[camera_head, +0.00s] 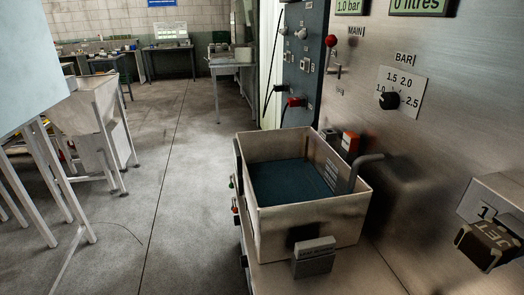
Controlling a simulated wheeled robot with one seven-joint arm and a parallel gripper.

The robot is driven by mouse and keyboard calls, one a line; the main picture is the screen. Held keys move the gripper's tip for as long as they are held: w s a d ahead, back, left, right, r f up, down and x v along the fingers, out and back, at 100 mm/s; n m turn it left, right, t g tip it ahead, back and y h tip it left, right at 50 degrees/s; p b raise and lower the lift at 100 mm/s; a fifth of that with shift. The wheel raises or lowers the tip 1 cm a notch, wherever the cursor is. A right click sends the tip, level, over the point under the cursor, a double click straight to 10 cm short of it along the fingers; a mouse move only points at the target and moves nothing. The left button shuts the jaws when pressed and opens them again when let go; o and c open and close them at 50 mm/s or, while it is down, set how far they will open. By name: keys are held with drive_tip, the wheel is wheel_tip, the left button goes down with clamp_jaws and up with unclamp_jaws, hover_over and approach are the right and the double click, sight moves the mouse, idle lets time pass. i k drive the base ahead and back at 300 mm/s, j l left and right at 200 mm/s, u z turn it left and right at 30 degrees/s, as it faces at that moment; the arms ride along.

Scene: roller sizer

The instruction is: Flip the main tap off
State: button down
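The panel on the right carries the label MAIN. Just left of the label is a small metal tap (334,70) on the panel. A red ball knob (330,40) sits above the tap and seems to be the end of its lever, standing upright. The link between knob and tap is too small to make out clearly. My gripper does not show in this view, so its distance from the tap cannot be told.
Below is an open metal tank (258,222) with dark blue water and a bent pipe. A black BAR dial (389,100) and green displays reading 1.0 bar and 0 litres are on the panel. A JET-marked block (487,246) juts out lower right.

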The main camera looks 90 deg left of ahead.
sight(332, 41)
drive_tip(key=u, duration=2.35)
